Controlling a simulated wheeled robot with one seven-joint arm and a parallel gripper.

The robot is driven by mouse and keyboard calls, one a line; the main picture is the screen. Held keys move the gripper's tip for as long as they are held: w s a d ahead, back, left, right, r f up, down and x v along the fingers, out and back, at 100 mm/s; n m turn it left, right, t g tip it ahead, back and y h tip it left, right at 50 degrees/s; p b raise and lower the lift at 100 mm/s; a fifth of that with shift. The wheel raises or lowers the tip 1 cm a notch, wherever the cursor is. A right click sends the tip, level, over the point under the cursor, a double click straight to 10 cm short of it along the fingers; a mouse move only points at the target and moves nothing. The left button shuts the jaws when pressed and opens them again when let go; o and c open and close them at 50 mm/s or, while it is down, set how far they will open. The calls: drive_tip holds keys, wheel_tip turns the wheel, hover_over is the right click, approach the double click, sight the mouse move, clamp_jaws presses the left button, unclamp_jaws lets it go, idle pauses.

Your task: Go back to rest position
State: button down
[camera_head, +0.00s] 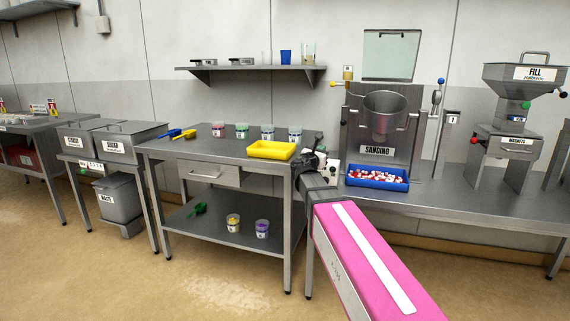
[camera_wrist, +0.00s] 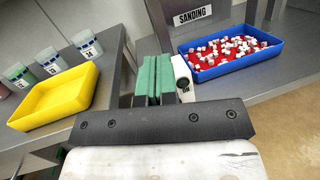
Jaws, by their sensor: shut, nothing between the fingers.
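My gripper shows in the wrist view (camera_wrist: 152,80), with its green finger pads together and nothing between them. In the head view my pink arm reaches forward from the lower right, and the dark gripper end (camera_head: 312,163) is at the gap between the two steel tables, right of the yellow tray. A small white device with a dark round knob (camera_wrist: 183,80) is right beside the fingers in the wrist view; I cannot tell if they touch. A blue tray (camera_head: 377,179) of red and white pieces sits below the SANDING machine (camera_head: 383,118).
The yellow tray (camera_head: 271,150) is on the left table (camera_head: 215,152), with several labelled cups behind it. A wall shelf (camera_head: 250,69) hangs above. The FILL machine (camera_head: 515,115) stands on the right table. Floor (camera_head: 215,275) in front is clear.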

drive_tip(key=s+d+f+m+g+y, duration=0.1)
drive_tip(key=s+d+f+m+g, duration=0.3)
drive_tip(key=f, duration=0.4)
drive_tip(key=s+d+f+m+g, duration=0.2)
drive_tip(key=s+f+m, duration=0.2)
drive_tip(key=f+m, duration=0.3)
drive_tip(key=s+d+f+m+g+y, duration=0.1)
drive_tip(key=s+d+f+m+g, duration=0.25)
drive_tip(key=f, duration=0.55)
drive_tip(key=s+a+f+m+g+y, duration=0.2)
drive_tip(key=s+f+m+g+y, duration=0.1)
drive_tip(key=s+f+m, duration=0.4)
drive_tip(key=s+a+f+m+g+y, duration=0.3)
drive_tip(key=s+f+m, duration=0.4)
drive_tip(key=s, duration=0.3)
drive_tip(key=shift+f+g+y, duration=0.65)
drive_tip(key=shift+f+y, duration=0.2)
drive_tip(key=shift+y, duration=0.15)
